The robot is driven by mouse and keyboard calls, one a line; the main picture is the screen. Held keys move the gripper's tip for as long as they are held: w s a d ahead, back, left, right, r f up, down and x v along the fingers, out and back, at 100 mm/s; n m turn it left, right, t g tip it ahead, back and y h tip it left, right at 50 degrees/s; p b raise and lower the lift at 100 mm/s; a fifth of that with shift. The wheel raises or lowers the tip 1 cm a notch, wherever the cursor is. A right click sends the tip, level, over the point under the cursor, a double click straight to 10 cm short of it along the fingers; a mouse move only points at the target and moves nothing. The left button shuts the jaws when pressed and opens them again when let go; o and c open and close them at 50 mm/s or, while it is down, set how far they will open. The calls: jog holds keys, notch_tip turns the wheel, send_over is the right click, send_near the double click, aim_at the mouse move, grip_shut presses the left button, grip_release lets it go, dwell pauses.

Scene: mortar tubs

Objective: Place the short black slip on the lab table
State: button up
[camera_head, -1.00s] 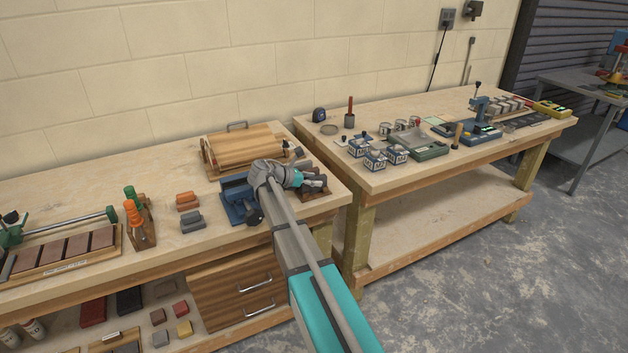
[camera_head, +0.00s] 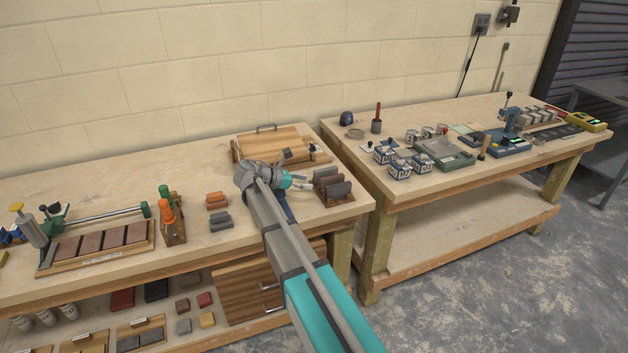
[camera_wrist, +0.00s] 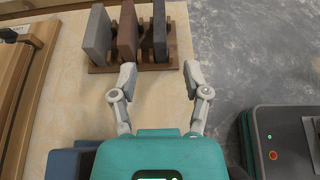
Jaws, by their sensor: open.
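A wooden rack (camera_wrist: 133,69) at the right end of the left bench holds upright slips: a grey one (camera_wrist: 96,36), a brown one (camera_wrist: 127,32) and a dark, near-black one (camera_wrist: 159,32). The rack also shows in the head view (camera_head: 337,202). My gripper (camera_wrist: 159,76) is open and empty, its fingertips just short of the rack. The dark slip stands ahead between the fingertip lines, apart from them. In the head view my gripper (camera_head: 302,183) is left of the rack. The right table (camera_head: 440,190) carries lab-type equipment; no label names it.
A blue object, partly hidden by my arm, sits under my gripper (camera_wrist: 68,163). A wooden press board (camera_head: 275,145) lies behind. Orange and grey slips (camera_head: 218,212) lie to the left. A gap separates the two tables. Blue boxes and a green tray (camera_head: 445,155) stand on the right table.

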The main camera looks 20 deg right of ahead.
jog(key=shift+a+r, duration=0.15)
jog(key=shift+a, duration=0.2)
dwell(0.3)
jog(key=shift+o, duration=0.4)
jog(key=shift+w+d+r+p, duration=0.1)
jog(key=shift+d+r+p, duration=0.2)
jog(key=shift+d, duration=0.4)
jog(key=shift+f, duration=0.1)
jog(key=b, duration=0.3)
send_near(342, 184)
jog(key=x, duration=0.4)
jog(key=shift+d, duration=0.35)
